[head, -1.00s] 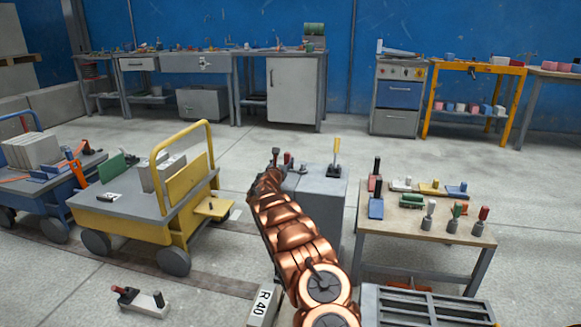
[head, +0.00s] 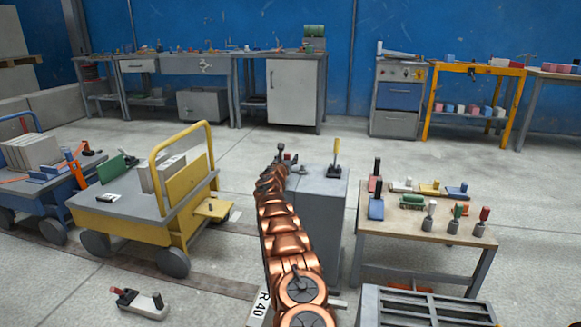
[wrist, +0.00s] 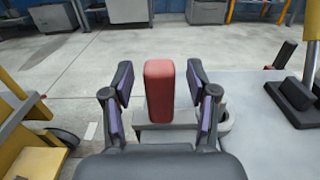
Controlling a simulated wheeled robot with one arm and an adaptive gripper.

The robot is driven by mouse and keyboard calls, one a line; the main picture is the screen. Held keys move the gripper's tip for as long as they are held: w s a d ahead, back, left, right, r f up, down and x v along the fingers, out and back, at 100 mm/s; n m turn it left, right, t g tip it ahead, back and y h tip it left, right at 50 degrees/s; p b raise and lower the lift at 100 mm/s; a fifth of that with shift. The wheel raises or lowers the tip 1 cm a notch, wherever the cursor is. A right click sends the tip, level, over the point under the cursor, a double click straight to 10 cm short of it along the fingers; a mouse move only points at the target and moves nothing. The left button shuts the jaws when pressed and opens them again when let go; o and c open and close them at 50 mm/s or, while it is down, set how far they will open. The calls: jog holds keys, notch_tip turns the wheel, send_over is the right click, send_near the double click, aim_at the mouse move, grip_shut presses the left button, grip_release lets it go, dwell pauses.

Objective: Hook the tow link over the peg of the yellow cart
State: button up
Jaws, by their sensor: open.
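The yellow cart (head: 150,205) stands at the left. A small yellow shelf (head: 213,210) juts from its right end, with a short peg (head: 210,203) standing on it. A grey link with an upright red handle (wrist: 159,90), seemingly the tow link, is at the left edge of the grey cabinet top. In the wrist view its grey body (wrist: 165,135) is partly hidden, with a ring-like end at right. My gripper (wrist: 160,88) is open, its fingers on either side of the red handle with gaps visible. In the head view my gripper (head: 281,152) hides most of the link.
The grey cabinet (head: 320,215) also bears a yellow-handled lever (head: 336,155). A similar grey piece with a red grip (head: 140,302) lies on the floor. A table (head: 425,225) with several handled parts stands right. Floor between cart and cabinet is clear.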

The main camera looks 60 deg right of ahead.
jog(key=shift+c, duration=0.2)
grip_shut()
dwell(0.3)
